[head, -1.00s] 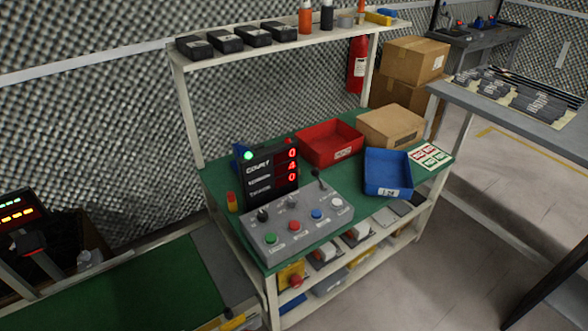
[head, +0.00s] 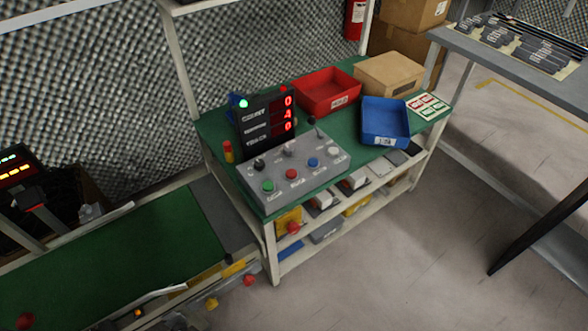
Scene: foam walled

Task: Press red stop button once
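A grey control panel (head: 318,178) lies on the green-topped workbench (head: 226,137). On its front row are a green button (head: 268,186), a red button (head: 291,174), a blue button (head: 313,162) and a white button (head: 333,151). The labels under them are too small to read. Another red button (head: 292,228) sits on a yellow box (head: 289,217) below the bench top, at its front left. Neither of my grippers shows in the head view.
A counter display (head: 266,120) stands behind the panel. A red bin (head: 327,91), a blue bin (head: 385,122) and a cardboard box (head: 389,74) are on the bench. A green conveyor (head: 120,262) runs at the left. The floor (head: 420,255) in front is clear.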

